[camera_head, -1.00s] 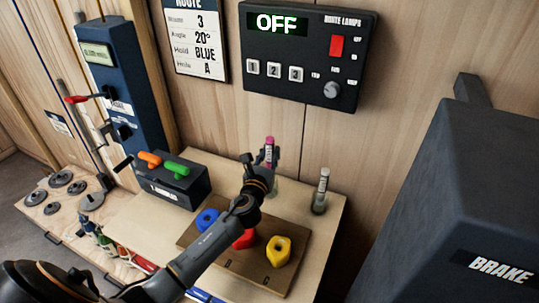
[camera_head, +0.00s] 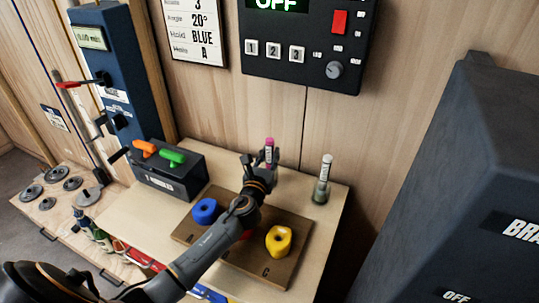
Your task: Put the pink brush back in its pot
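The pink brush (camera_head: 269,145) stands about upright at the fingers of my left gripper (camera_head: 263,160), its pink top showing above them. The gripper appears shut on it, though the fingers partly hide the contact. The brush's pot (camera_head: 277,178) is a small clear greenish shape just behind and below the gripper, mostly covered. Whether the brush's lower end is inside the pot is hidden. My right gripper is not in view.
A white-topped brush stands in another pot (camera_head: 321,193) to the right. A wooden board (camera_head: 235,262) with blue and yellow holds (camera_head: 279,240) lies below my arm. A dark box (camera_head: 172,180) with orange and green handles is at left. The wall panel (camera_head: 305,45) is behind.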

